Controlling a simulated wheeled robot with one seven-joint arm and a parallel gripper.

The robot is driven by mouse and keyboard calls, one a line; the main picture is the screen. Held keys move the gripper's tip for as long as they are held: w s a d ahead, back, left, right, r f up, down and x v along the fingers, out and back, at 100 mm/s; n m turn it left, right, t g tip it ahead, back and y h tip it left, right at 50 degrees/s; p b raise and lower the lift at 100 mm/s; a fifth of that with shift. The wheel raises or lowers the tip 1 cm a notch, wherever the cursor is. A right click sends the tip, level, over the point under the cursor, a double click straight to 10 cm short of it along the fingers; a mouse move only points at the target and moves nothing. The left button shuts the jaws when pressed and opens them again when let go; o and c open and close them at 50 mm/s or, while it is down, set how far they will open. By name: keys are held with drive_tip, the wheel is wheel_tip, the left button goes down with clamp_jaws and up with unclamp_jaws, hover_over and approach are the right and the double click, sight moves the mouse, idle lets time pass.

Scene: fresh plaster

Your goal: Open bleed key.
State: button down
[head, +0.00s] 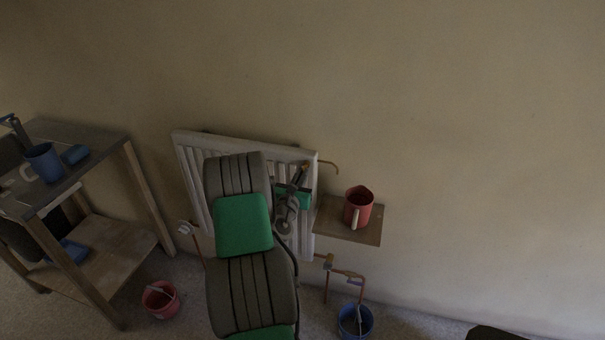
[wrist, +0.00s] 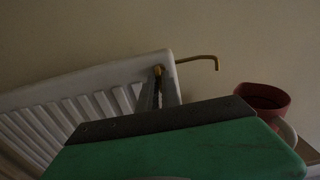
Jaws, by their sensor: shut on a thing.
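The white radiator (head: 187,160) hangs on the wall, largely hidden behind my grey and green arm. My gripper (head: 304,172) is at its upper right corner. In the wrist view my gripper (wrist: 158,79) is shut on the small brass bleed key (wrist: 158,70) at the radiator's top corner. Only the key's end shows, so its turn angle cannot be told. A thin bent copper spout (head: 330,165) runs right from that corner and hooks down; it also shows in the wrist view (wrist: 200,59).
A red jug (head: 358,207) stands on a small wooden shelf (head: 335,228) right of the radiator, below the spout. Copper pipes and a blue bucket (head: 355,321) are beneath. A red bucket (head: 160,299) is on the floor at left, near a workbench (head: 95,140) with a blue mug (head: 45,162).

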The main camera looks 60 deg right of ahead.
drive_tip(key=n+p, duration=0.7)
drive_tip(key=n, duration=0.1)
drive_tip(key=c, duration=1.4)
unclamp_jaws()
drive_tip(key=s+a+b, duration=0.1)
drive_tip(key=a+b, duration=0.7)
drive_tip(key=a, duration=0.4)
drive_tip(key=shift+s+b, duration=0.3)
drive_tip(key=shift+s, duration=0.1)
